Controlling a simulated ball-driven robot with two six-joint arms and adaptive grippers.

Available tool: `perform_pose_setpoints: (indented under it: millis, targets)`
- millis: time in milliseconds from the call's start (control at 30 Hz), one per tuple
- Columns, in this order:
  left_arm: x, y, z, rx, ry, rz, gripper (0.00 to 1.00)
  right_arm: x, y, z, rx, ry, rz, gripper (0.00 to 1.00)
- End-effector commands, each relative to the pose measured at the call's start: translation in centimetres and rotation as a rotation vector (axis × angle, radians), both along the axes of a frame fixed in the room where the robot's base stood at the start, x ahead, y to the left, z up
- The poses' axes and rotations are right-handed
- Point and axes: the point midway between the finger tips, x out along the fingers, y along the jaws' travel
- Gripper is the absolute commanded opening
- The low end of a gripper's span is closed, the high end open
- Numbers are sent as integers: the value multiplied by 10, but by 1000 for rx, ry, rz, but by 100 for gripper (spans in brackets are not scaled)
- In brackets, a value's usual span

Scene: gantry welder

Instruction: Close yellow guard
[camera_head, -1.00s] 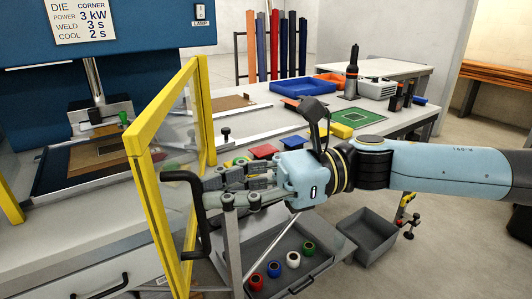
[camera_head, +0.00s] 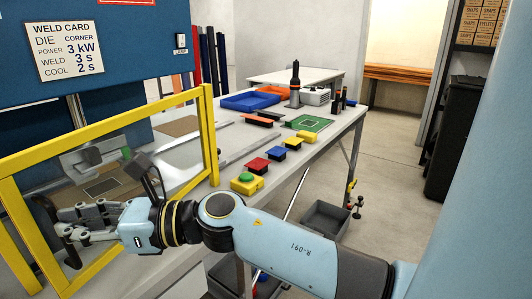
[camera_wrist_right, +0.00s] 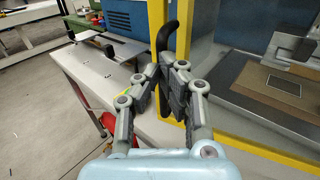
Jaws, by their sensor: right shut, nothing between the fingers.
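The yellow guard (camera_head: 210,135) is a yellow frame with a clear pane. In the head view it stands across the front of the press, and the die area shows through the pane. Its frame also shows in the right wrist view (camera_wrist_right: 156,22). The guard's black handle (camera_wrist_right: 164,38) is a curved bar just beyond my fingertips. My right gripper (camera_head: 66,224) is shut with nothing between its fingers, close to the handle on the outer side of the guard. In the wrist view the fingers (camera_wrist_right: 163,72) partly cover the handle; I cannot tell whether they touch it. My left gripper is out of view.
A grey bin (camera_head: 325,218) is on the floor.

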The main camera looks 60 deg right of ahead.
Motion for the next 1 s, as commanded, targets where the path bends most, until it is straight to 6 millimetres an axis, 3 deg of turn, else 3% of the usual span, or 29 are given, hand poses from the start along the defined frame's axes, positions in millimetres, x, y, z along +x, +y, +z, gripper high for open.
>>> perform_pose_setpoints:
  millis: [33,200,400,633,1000]
  targets:
    - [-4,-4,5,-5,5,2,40,17,6,4,7,-1,-22,0]
    - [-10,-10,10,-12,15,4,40,63,16,2,4,-1,-134,0]
    - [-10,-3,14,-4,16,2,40,99,19,0,-1,0,-219,0]
    - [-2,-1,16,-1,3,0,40,117,19,0,-3,-1,-262,0]
    - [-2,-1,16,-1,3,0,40,120,18,1,-3,-5,-270,0]
